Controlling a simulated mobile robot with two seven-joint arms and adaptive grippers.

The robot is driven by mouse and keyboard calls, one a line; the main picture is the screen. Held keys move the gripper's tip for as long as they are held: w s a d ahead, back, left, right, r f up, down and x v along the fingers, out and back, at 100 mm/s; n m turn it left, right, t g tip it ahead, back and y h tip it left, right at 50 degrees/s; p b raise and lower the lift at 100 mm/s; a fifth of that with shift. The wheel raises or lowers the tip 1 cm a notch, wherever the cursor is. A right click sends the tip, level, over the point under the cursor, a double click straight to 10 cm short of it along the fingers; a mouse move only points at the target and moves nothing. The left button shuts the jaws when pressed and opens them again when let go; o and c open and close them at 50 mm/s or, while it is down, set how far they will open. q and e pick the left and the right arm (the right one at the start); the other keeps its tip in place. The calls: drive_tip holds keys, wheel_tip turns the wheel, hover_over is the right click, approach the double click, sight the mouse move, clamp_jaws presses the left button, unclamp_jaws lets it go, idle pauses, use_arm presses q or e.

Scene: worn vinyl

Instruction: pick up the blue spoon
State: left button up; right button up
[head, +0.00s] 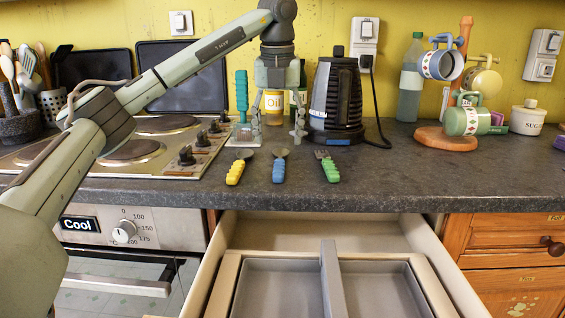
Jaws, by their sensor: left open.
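The blue spoon (279,169) lies on the dark countertop (400,180), its ridged blue handle toward the front edge and its grey bowl toward the back. My left gripper (278,138) is open and points down above and behind the spoon. Its two fingers are spread to either side of the spoon's line, and nothing is between them. The spoon is in plain view and apart from the fingers, as far as I can tell. My right gripper is not in view.
A yellow-handled spoon (236,170) lies left of the blue one, a green-handled fork (329,168) right. A black kettle (337,98) stands close right of my gripper. An open drawer (240,230) juts out below. Left is a stove (150,150); right, a mug tree (447,138).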

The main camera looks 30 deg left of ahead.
sight(280, 159)
use_arm(q)
drive_tip(key=f, duration=0.5)
drive_tip(key=shift+w, duration=0.3)
drive_tip(key=c, duration=1.2)
